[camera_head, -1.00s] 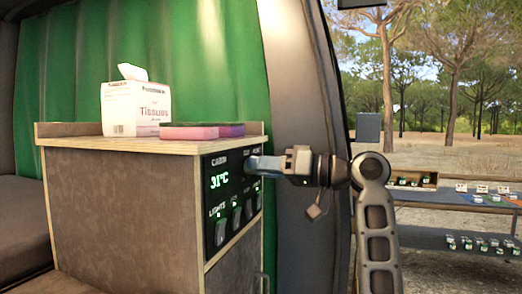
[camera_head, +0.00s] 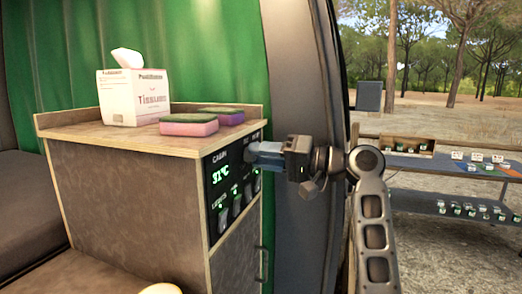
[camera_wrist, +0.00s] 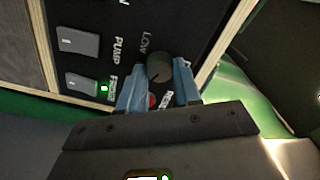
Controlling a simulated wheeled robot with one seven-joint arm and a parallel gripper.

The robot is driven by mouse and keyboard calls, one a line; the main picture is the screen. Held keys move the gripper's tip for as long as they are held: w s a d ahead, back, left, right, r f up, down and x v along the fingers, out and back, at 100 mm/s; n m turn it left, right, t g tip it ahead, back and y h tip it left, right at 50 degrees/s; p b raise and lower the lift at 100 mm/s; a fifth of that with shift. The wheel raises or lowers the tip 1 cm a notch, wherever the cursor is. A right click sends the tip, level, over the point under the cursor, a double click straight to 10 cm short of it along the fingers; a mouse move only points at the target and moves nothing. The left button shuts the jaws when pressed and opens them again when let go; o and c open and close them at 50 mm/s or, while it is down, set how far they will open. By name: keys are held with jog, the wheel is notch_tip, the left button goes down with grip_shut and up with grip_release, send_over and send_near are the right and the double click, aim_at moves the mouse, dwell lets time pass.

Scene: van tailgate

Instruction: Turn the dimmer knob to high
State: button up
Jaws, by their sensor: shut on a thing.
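The dark round dimmer knob (camera_wrist: 159,65) sits on the black control panel (camera_wrist: 125,18), with the word LOW printed beside it. My gripper (camera_wrist: 158,78) has its two blue fingers on either side of the knob, shut on it. A pale mark shows on the knob near its lower left edge. In the head view my gripper (camera_head: 256,156) reaches from the right to the upper right part of the panel (camera_head: 213,193). The fingers hide the knob there.
A lit display reads 31°C, with several switches below. In the wrist view a red button (camera_wrist: 152,101) lies between the fingers, near two rocker switches (camera_wrist: 79,41). A tissue box (camera_head: 135,98) and two sponges (camera_head: 188,124) stand on the cabinet top (camera_head: 110,136).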

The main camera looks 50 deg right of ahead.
jog(key=shift+w+a+r, duration=0.1)
jog(key=shift+a+r, duration=0.05)
jog(key=shift+a, duration=0.2)
jog(key=o, duration=0.9)
jog(key=shift+a, duration=0.1)
jog(key=shift+c, duration=0.2)
jog(key=shift+o, duration=0.9)
jog(key=shift+d, duration=0.2)
jog(key=b+v, duration=0.2)
jog(key=v, duration=0.6)
jog(key=shift+a, duration=0.15)
